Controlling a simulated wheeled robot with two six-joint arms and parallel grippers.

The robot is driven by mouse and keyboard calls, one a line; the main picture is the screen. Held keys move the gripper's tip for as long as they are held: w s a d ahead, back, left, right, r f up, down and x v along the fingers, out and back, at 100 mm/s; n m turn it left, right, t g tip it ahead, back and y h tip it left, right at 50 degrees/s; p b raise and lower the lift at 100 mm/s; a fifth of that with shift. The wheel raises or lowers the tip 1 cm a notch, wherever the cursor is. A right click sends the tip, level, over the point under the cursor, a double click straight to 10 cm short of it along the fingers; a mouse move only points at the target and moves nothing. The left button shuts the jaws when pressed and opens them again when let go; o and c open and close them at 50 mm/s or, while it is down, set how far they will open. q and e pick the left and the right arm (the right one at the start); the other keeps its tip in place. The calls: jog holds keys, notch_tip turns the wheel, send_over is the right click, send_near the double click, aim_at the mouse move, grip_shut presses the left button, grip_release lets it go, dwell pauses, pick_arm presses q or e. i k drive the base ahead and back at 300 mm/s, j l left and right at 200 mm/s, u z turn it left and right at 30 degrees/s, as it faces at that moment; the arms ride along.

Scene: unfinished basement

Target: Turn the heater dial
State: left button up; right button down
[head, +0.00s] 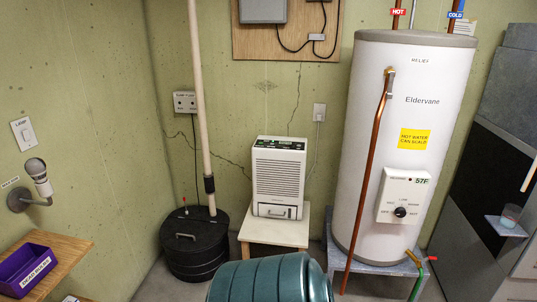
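The heater is a tall white cylinder tank (384,150) labelled Eldervane, standing at the right of the head view on a low grey stand. Neither of my grippers is in view, and nothing touches the dial.
A copper pipe (368,170) runs down the tank's front, left of the dial. A green ribbed object (262,280) stands in the foreground. A white dehumidifier (278,175) sits on a small wooden table. A black sump lid (193,238) and a shelf with a purple bin (27,268) are left.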

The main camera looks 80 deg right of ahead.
aim_at(401, 213)
jog(key=z, duration=3.6)
jog(key=i+l, duration=0.25)
jog(key=l, duration=0.15)
jog(key=i+l, duration=0.3)
